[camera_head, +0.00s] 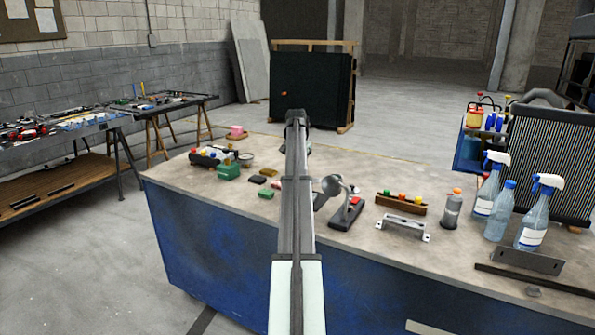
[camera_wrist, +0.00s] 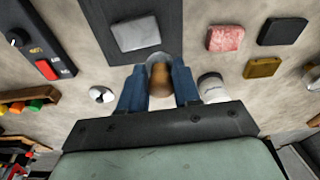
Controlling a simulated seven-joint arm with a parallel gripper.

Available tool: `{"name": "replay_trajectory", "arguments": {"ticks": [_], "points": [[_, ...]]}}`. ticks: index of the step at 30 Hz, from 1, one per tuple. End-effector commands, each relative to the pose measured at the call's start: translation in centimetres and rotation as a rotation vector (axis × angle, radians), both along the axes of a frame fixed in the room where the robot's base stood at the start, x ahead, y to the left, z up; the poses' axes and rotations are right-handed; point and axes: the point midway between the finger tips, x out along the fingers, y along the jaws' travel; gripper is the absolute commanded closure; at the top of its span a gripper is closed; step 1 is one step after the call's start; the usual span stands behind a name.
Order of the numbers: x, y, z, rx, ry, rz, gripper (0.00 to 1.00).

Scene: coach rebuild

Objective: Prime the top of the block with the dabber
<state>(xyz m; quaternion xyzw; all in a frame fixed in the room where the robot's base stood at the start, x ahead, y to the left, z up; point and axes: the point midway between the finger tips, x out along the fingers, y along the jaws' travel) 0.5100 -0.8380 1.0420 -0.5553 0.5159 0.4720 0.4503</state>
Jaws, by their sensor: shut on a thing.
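My gripper (camera_wrist: 158,78) shows its two blue fingers in the wrist view. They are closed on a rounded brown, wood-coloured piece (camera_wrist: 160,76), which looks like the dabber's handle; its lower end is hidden. A light grey block (camera_wrist: 138,34) lies on a dark plate (camera_wrist: 172,22), just beyond the fingertips and slightly left. The held piece appears apart from the block in the picture; its height above the table is unclear. A white, round-topped pot (camera_wrist: 212,88) stands close to the right finger. In the head view my arm covers the gripper and what it holds.
Right of the plate lie a pink block (camera_wrist: 225,38), a black block (camera_wrist: 282,31) and an olive-yellow block (camera_wrist: 262,67). Left are a device with a red switch (camera_wrist: 48,70) and a silver dome (camera_wrist: 101,95). Spray bottles (camera_head: 534,214) and a metal bracket (camera_head: 403,226) stand right on the bench.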

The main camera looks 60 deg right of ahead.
Motion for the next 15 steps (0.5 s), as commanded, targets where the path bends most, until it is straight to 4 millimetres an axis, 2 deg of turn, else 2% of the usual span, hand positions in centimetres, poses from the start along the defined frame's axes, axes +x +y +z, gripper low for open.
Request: {"name": "replay_trajectory", "arguments": {"ticks": [8, 15], "points": [[-0.1, 0.1, -0.5, 0.001, 0.001, -0.063, 0.92], [-0.1, 0.2, -2.3, 0.002, 0.002, -0.062, 0.92]]}}
